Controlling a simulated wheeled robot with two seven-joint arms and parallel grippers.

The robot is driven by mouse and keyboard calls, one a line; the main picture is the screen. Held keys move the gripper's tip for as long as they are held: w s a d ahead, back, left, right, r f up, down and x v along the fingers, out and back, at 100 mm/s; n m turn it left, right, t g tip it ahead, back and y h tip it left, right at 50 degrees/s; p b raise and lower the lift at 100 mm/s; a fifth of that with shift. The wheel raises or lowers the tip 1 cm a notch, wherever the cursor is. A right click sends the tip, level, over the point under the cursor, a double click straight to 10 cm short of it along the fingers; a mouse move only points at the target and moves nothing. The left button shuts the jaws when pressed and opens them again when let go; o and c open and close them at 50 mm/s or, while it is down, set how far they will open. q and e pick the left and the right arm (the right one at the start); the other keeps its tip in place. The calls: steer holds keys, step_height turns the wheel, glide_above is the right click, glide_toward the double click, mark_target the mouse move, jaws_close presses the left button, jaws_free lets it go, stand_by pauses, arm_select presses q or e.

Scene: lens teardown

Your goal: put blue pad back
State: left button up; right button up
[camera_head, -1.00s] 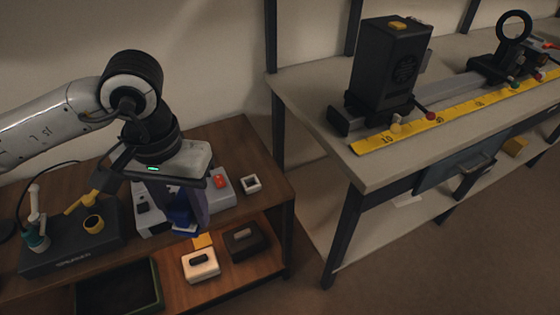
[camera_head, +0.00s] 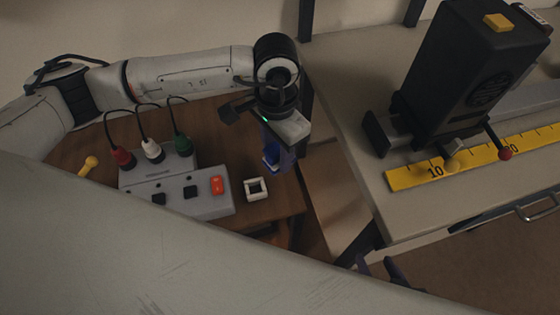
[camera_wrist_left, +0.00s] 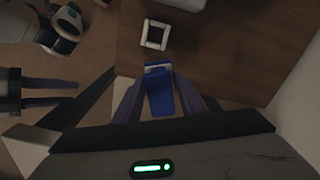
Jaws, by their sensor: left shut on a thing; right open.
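My left gripper (camera_head: 278,152) is shut on the blue pad (camera_head: 271,157) in the head view. It holds the pad above the right end of the wooden bench. In the left wrist view the blue pad (camera_wrist_left: 159,95) sits between the two fingers of the left gripper (camera_wrist_left: 158,98). A small white square frame (camera_head: 256,189) lies on the bench, left of and below the pad in the head view. It also shows in the left wrist view (camera_wrist_left: 155,35), apart from the pad. My right gripper (camera_head: 382,272) is open, low in the head view and partly hidden by my own arm.
A grey box (camera_head: 192,193) with a red switch (camera_head: 217,185) and dark buttons stands left of the frame. Red, white and green plugs (camera_head: 152,150) with cables stand behind it. A pale workbench (camera_head: 350,95) with a black housing (camera_head: 470,75) and yellow ruler (camera_head: 480,158) is at right.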

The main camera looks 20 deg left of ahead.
arm_select(q)
step_height(320, 180, down, 2)
steer(key=shift+s+f, duration=0.1)
steer(key=shift+f, duration=0.05)
step_height(320, 180, down, 4)
steer(key=shift+r, duration=0.15)
steer(key=shift+f, duration=0.25)
steer(key=o, duration=0.6)
steer(key=shift+b, duration=0.3)
steer(key=o, duration=0.4)
steer(key=shift+r, duration=0.1)
